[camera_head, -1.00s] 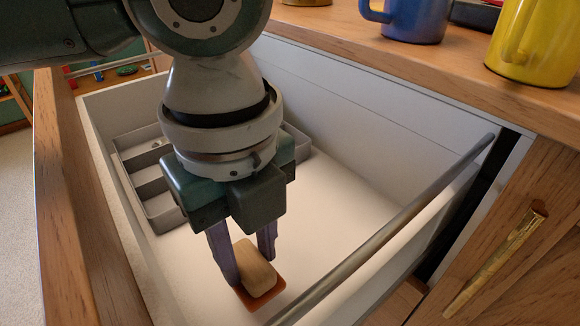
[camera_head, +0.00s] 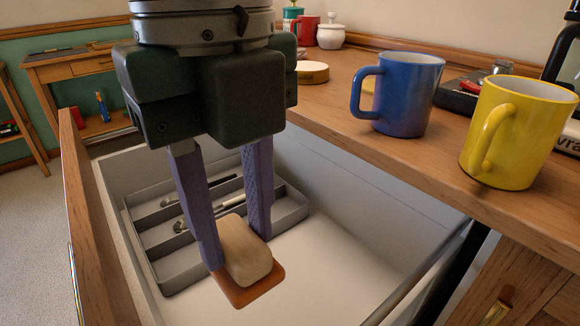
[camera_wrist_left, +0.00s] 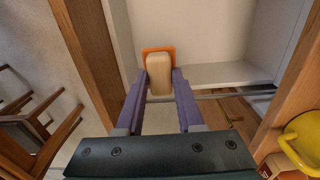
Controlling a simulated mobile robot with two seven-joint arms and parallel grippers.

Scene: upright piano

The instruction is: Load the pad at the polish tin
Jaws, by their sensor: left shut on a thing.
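The pad (camera_head: 248,252) has a pale wooden block handle on an orange-brown base. My left gripper (camera_head: 232,245) is shut on the block, one purple finger on each side, and holds the pad over the open drawer. In the left wrist view the pad (camera_wrist_left: 158,75) sits between the fingertips, its orange base beyond the block. A low round tin (camera_head: 312,72) with a pale top, seemingly the polish tin, stands on the counter behind the gripper. The pad's underside is hidden. My right gripper is not in view.
The open white drawer (camera_head: 340,215) holds a grey divided tray (camera_head: 165,240) with utensils. A blue mug (camera_head: 405,95) and a yellow mug (camera_head: 520,135) stand near the counter's front edge. A red mug (camera_head: 307,30) and white pot (camera_head: 331,35) stand farther back.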

